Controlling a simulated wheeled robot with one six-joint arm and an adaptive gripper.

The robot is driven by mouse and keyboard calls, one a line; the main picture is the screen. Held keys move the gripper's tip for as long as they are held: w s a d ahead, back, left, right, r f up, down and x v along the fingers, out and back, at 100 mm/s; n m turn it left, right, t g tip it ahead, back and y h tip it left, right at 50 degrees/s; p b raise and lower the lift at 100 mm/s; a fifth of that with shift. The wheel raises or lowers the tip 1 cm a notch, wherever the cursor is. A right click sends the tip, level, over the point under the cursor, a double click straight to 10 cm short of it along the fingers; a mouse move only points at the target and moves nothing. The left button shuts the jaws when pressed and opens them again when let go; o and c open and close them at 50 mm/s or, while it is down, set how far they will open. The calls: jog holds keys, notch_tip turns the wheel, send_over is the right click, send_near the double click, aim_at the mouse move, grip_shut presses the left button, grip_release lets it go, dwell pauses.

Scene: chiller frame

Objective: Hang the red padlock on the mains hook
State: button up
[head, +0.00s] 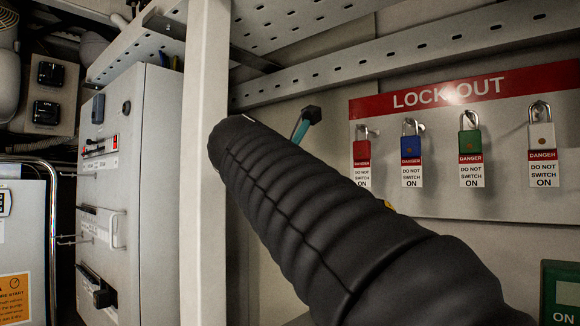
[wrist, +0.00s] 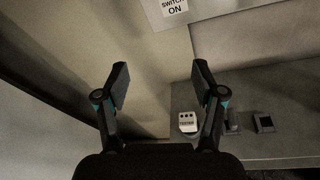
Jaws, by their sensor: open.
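The red padlock (head: 362,150) hangs at the left end of the lock-out board in the head view, with a white danger tag below its body. My gripper (wrist: 161,79) is open and empty in the wrist view, its two fingers wide apart. In the head view only a dark and teal finger part shows past my black-sleeved arm, left of the red padlock and apart from it. The lower end of a danger tag (wrist: 174,7) shows at the top of the wrist view; its padlock is out of frame. I cannot make out the mains hook in either view.
Blue (head: 410,146), green (head: 470,141) and white (head: 541,136) padlocks hang right of the red one. A pale upright post (head: 205,200) stands beside a grey switch cabinet (head: 150,170). The wrist view shows a tester (wrist: 188,122) on a shelf (wrist: 280,90).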

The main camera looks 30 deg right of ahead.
aim_at(360, 148)
notch_tip(360, 148, up, 8)
jog(key=d+n+g+h, duration=0.1)
jog(key=d+n+h, duration=0.1)
jog(key=h, duration=0.1)
jog(key=x, duration=0.7)
jog(key=shift+s+d+f, duration=0.1)
jog(key=shift+d+f, duration=0.05)
jog(key=shift+d, duration=0.3)
jog(key=shift+f+x, duration=0.2)
jog(key=shift+x, duration=2.4)
jog(key=shift+s, duration=0.1)
grip_shut()
